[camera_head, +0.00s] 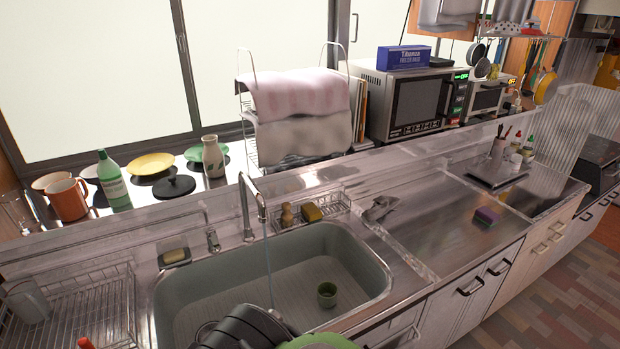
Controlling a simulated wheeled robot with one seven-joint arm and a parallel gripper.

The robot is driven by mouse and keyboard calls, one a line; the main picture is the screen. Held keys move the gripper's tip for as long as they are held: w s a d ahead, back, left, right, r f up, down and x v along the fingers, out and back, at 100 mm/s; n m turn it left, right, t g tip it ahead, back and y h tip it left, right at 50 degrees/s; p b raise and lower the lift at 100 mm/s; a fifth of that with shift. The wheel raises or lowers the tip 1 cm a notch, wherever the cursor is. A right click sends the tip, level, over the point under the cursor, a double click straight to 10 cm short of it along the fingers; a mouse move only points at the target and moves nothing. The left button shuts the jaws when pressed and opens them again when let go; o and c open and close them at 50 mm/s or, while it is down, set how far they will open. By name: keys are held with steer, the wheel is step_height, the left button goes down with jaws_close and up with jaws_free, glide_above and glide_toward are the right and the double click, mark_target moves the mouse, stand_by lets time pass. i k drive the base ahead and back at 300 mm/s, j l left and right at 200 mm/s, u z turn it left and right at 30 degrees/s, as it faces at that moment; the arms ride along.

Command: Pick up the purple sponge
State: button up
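The purple sponge (487,215) lies on the bare steel counter to the right of the sink, near the front edge. It is a small block, purple with a greenish layer at its lower left side. Nothing touches it from above. My gripper is not in view, so its state and its place relative to the sponge do not show.
Dark round shapes and a green rim show at the bottom edge. A faucet (246,205) stands behind it. A yellow sponge (311,212) sits in a wire rack. The steel counter around the purple sponge is clear.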

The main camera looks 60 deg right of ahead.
mark_target(486, 216)
steer(key=z, duration=3.35)
steer(key=i+l+u, duration=0.3)
steer(key=u, duration=0.15)
steer(key=i+l+u, duration=0.35)
steer(key=u, duration=0.15)
steer(key=i+l+u, duration=0.15)
steer(key=l+u, duration=0.3)
steer(key=l, duration=0.2)
steer(key=i+l+u, duration=0.1)
steer(key=l+u, duration=0.85)
steer(key=l, duration=0.2)
steer(key=k+l+u, duration=0.1)
steer(key=l+u, duration=0.35)
steer(key=l, duration=0.15)
steer(key=k+l+u, duration=0.2)
steer(key=l+u, duration=0.25)
steer(key=l, duration=0.15)
